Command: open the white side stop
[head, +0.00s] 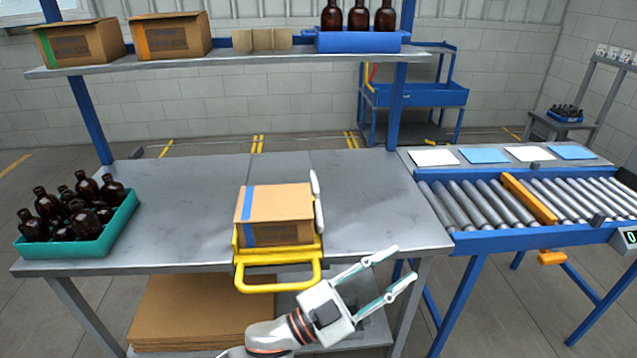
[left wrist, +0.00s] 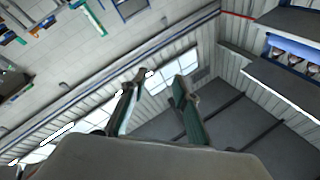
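The white side stop (head: 318,203) is a narrow white piece standing along the right side of a cardboard box (head: 275,215). It looks close against the box; I cannot tell whether it touches. The box has a blue tape stripe and sits in a yellow frame (head: 278,286) with a front handle bar, at the table's front edge. My left gripper (head: 403,264) is in front of the table, right of and nearer than the frame. Its two fingers are spread and empty, pointing right. The left wrist view shows the fingers apart (left wrist: 160,78) against the wall and ceiling. My right gripper is not seen.
A teal crate (head: 121,226) of amber bottles stands at the table's left. A roller conveyor (head: 470,240) adjoins the right. A shelf (head: 230,57) above holds boxes and a blue bottle tray (head: 357,42). The grey tabletop (head: 370,205) right of the stop is clear.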

